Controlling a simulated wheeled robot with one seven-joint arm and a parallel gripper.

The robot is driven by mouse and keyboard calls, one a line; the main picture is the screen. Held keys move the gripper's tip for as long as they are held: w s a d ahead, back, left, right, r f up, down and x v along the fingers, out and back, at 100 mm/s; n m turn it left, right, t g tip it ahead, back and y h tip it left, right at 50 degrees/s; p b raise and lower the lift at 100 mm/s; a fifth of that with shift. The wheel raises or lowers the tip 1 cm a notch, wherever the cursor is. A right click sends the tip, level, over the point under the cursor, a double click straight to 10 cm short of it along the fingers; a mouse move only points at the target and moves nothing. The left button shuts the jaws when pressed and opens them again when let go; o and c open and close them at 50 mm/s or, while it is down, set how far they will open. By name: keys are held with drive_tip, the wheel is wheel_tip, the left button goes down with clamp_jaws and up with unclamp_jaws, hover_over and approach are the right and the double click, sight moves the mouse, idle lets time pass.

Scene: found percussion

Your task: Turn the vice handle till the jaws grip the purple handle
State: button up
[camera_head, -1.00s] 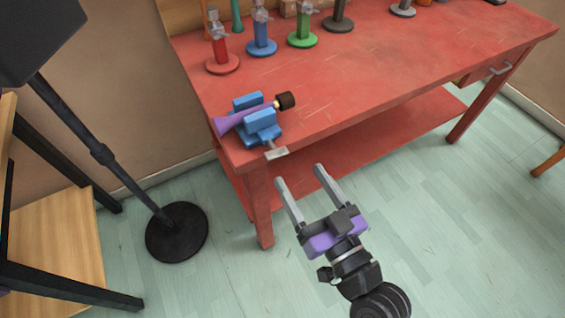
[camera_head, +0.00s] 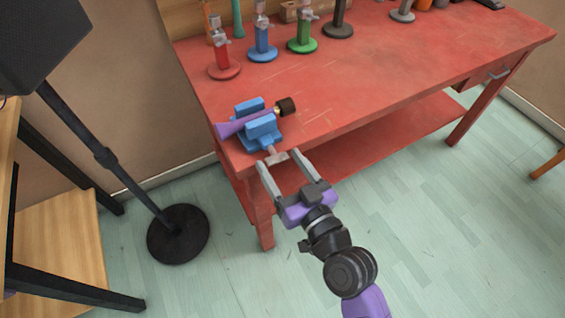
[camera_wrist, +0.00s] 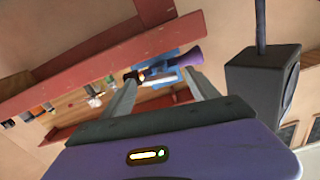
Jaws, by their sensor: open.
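The blue vice (camera_head: 262,131) sits at the near left corner of the red workbench (camera_head: 370,85). The purple handle (camera_head: 232,127) lies between its two jaws, with a dark end (camera_head: 287,106) sticking out to the right. The vice handle (camera_head: 277,157), a pale bar, sticks out past the bench's front edge. My gripper (camera_head: 281,162) is open, its two fingers reaching to either side of the vice handle; I cannot tell if they touch it. In the wrist view the blue vice (camera_wrist: 158,72) and purple handle (camera_wrist: 188,58) show beyond the fingers, and the vice handle is hard to make out.
Red (camera_head: 222,62), blue (camera_head: 262,45) and green (camera_head: 303,38) stands line the bench's back. A speaker (camera_head: 45,35) on a black stand with a round base (camera_head: 178,233) is at left, beside a wooden shelf (camera_head: 55,235). The floor in front is clear.

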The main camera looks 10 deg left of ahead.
drive_tip(key=c, duration=1.4)
drive_tip(key=shift+o, duration=0.2)
drive_tip(key=shift+m, duration=0.4)
drive_tip(key=m, duration=1.1)
drive_tip(key=shift+p, duration=0.4)
drive_tip(key=shift+f+m, duration=0.1)
drive_tip(key=shift+m, duration=0.3)
drive_tip(key=o, duration=1.4)
drive_tip(key=shift+c, duration=0.2)
